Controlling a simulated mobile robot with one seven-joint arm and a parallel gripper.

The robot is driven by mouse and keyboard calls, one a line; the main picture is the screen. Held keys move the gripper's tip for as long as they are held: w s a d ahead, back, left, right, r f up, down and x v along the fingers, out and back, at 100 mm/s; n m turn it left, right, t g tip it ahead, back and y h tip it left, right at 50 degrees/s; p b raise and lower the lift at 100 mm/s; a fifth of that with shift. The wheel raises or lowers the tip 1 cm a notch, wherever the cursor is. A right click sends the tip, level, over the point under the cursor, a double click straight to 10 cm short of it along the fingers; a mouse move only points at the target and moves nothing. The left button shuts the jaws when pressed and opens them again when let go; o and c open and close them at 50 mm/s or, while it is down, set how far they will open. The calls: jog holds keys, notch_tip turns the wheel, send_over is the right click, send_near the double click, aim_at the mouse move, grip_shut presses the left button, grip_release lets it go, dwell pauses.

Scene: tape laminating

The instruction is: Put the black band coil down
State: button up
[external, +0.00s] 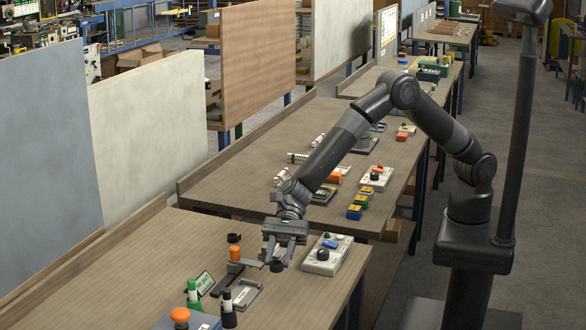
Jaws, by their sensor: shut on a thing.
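My gripper (278,258) points down over the front table and is shut on a small dark round thing, which looks like the black band coil (277,266). The fingers cover part of the coil, and I cannot tell whether its underside touches the table. Left of the gripper, another black round piece (233,238) sits above an orange piece (235,253) by a dark flat holder (227,279).
A pale box with buttons and a dial (328,254) stands close right of the gripper. The table (160,255) is bare at left.

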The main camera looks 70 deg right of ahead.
send_over(281, 297)
jog(key=f, duration=0.3)
jog(key=shift+a, duration=0.25)
jog(key=shift+f, duration=1.95)
jog(key=shift+f, duration=0.1)
jog(key=o, duration=0.9)
jog(key=shift+o, duration=0.2)
jog(key=shift+d+r, duration=0.15)
jog(key=shift+r, duration=0.05)
jog(key=v, duration=1.1)
jog(key=shift+d, duration=0.35)
jog(key=shift+r, duration=0.1)
